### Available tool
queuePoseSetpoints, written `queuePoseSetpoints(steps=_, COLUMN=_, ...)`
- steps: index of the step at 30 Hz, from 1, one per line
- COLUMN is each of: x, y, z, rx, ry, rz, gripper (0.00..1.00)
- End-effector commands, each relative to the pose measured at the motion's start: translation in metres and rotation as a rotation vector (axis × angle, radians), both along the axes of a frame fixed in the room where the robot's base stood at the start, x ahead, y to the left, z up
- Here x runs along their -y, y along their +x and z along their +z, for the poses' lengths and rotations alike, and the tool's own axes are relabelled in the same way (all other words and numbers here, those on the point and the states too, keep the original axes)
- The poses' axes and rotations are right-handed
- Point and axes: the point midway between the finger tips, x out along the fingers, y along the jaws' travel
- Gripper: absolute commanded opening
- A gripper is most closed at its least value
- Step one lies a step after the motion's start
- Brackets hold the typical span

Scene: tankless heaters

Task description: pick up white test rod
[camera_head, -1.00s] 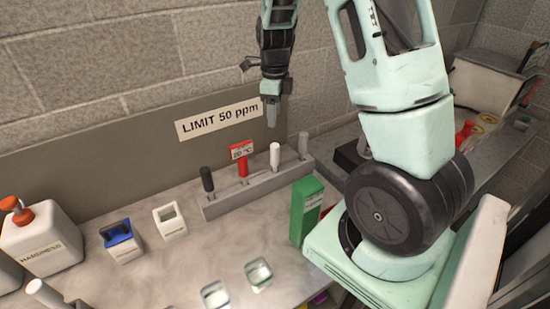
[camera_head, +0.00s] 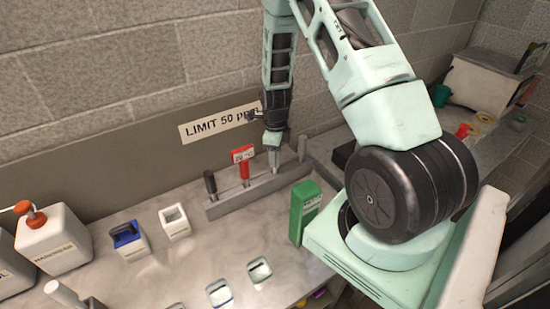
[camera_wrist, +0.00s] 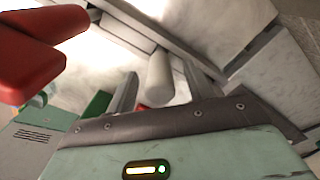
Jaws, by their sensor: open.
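The white test rod (camera_head: 273,162) stands upright in the grey rack (camera_head: 265,193), between the red rod (camera_head: 244,170) and a greyish rod (camera_head: 302,149). My gripper (camera_head: 273,147) is at the rod's top and hides part of it. In the wrist view the pale rod (camera_wrist: 159,78) shows between the two fingers of my gripper (camera_wrist: 160,88), which is open. Whether a finger touches the rod cannot be told.
A dark rod (camera_head: 210,183) stands at the rack's left end. A green box (camera_head: 304,210) stands in front of the rack. The wall with a limit sign (camera_head: 212,126) is close behind.

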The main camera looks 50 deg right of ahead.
Motion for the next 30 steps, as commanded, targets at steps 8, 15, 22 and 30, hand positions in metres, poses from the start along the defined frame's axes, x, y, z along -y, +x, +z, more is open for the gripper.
queuePoseSetpoints(steps=8, x=0.000, y=0.001, z=-0.016, rx=0.001, ry=0.000, rz=0.001, gripper=0.52)
queuePoseSetpoints(steps=15, x=0.000, y=0.001, z=-0.016, rx=0.001, ry=0.000, rz=0.001, gripper=0.33)
queuePoseSetpoints(steps=22, x=0.000, y=0.001, z=-0.016, rx=0.001, ry=0.000, rz=0.001, gripper=0.04)
queuePoseSetpoints(steps=30, x=0.000, y=0.001, z=-0.013, rx=0.002, ry=-0.001, rz=0.001, gripper=0.04)
